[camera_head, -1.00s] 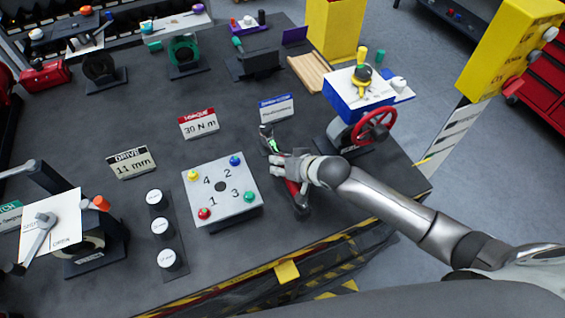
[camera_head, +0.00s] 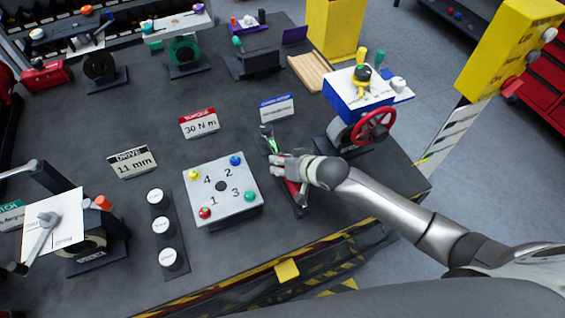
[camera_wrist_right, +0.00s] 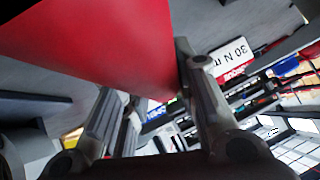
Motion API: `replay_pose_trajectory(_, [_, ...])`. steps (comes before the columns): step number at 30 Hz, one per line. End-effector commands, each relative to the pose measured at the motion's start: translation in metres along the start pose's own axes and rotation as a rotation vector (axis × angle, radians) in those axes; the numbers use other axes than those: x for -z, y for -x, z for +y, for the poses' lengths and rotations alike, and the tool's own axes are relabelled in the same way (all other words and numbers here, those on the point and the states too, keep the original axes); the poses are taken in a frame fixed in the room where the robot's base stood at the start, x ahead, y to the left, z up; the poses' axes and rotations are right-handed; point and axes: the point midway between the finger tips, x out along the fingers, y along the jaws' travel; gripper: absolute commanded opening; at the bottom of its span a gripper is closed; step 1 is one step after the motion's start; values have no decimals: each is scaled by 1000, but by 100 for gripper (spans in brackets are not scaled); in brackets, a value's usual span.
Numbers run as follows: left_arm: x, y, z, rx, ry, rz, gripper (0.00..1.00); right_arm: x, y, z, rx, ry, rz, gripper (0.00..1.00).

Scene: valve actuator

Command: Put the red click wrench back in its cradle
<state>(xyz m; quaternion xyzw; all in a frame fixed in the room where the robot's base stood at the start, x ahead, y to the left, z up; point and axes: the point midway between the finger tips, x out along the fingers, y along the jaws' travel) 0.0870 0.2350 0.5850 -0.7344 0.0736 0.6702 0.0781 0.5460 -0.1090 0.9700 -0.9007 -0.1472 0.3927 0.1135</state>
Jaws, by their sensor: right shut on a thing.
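My right gripper (camera_head: 280,165) is shut on the red click wrench (camera_head: 293,188), low over the bench between the numbered plate and the red handwheel. The wrench's red handle shows below the fingers. In the right wrist view the red handle (camera_wrist_right: 105,45) fills the upper left, close to the fingers (camera_wrist_right: 150,85). A small grey and green part (camera_head: 267,138) shows just beyond the hand; I cannot tell if it is the wrench head or part of the cradle. The cradle is mostly hidden by the hand and wrench, and contact between them cannot be told. My left gripper is not in view.
The numbered plate (camera_head: 222,188) with coloured knobs stands just left of the wrench. The red handwheel (camera_head: 373,126) on its valve is to the right. The 30 N m sign (camera_head: 199,123) and a blue-topped sign (camera_head: 276,108) stand behind. The bench's striped front edge (camera_head: 330,262) is close.

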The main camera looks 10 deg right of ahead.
Motion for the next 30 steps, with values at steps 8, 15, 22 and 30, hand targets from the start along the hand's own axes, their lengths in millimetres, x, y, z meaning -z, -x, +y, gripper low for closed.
replay_pose_trajectory(8, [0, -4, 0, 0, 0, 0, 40, -3, -4, 1, 3, 0, 5, 0])
replay_pose_trajectory(15, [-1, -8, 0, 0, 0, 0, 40, -6, -8, 3, 3, 0, 5, 0])
replay_pose_trajectory(22, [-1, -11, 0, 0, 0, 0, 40, -10, -12, 5, 3, 0, 5, 0])
replay_pose_trajectory(30, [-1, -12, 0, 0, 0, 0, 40, -12, -14, 6, 2, 1, 4, 41])
